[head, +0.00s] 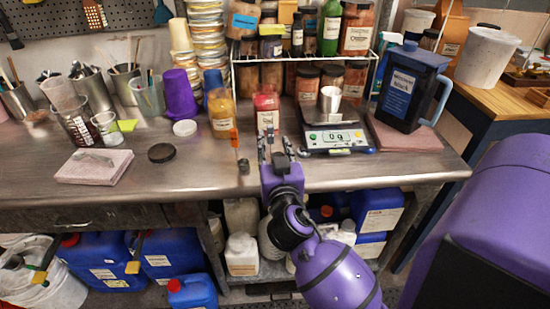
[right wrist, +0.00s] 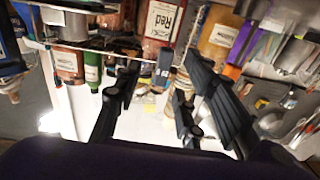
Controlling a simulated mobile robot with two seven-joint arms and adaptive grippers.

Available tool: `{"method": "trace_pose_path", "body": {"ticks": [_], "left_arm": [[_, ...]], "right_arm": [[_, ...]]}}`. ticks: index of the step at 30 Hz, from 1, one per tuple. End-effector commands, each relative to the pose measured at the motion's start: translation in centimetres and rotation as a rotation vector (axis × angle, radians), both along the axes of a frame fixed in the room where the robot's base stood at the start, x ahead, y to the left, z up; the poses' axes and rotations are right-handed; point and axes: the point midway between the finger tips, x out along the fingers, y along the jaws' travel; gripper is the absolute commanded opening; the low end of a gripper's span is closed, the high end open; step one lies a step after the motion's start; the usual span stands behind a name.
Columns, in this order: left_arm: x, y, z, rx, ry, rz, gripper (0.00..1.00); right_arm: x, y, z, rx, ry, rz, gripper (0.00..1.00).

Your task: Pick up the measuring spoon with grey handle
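The measuring spoon with grey handle (head: 271,130) is partly hidden by my right gripper in the head view. Its handle points to the back of the steel bench, in front of the red-labelled jar. In the right wrist view a blue-grey handle (right wrist: 164,64) shows between the fingers. My right gripper (head: 273,147) is open, low over the bench front, with its fingers on either side of the spoon. It also shows in the right wrist view (right wrist: 155,95). I cannot tell whether a finger touches the spoon. My left gripper is out of view.
A spoon with orange handle (head: 234,137) lies just left of the gripper. The red-labelled jar (head: 266,103) and yellow jar (head: 221,113) stand behind. A scale (head: 336,138) with a cup is close on the right.

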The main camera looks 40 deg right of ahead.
Motion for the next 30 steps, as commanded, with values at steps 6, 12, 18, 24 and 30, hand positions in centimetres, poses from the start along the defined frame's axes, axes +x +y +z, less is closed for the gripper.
{"method": "trace_pose_path", "body": {"ticks": [6,12,18,24,30], "left_arm": [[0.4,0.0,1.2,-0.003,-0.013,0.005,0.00],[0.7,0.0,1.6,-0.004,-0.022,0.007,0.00],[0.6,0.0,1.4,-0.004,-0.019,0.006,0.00],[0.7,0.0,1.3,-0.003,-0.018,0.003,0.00],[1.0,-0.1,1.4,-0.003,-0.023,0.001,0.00]], "right_arm": [[3.0,-1.3,0.1,-0.004,-0.003,0.001,0.37],[4.6,-2.2,-0.2,-0.001,0.000,0.001,0.37],[4.7,-2.3,-0.4,0.001,0.002,0.001,0.37],[4.7,-2.3,-0.4,0.001,0.002,0.000,0.16],[4.7,-2.3,-0.4,0.001,0.002,0.000,0.00]]}}
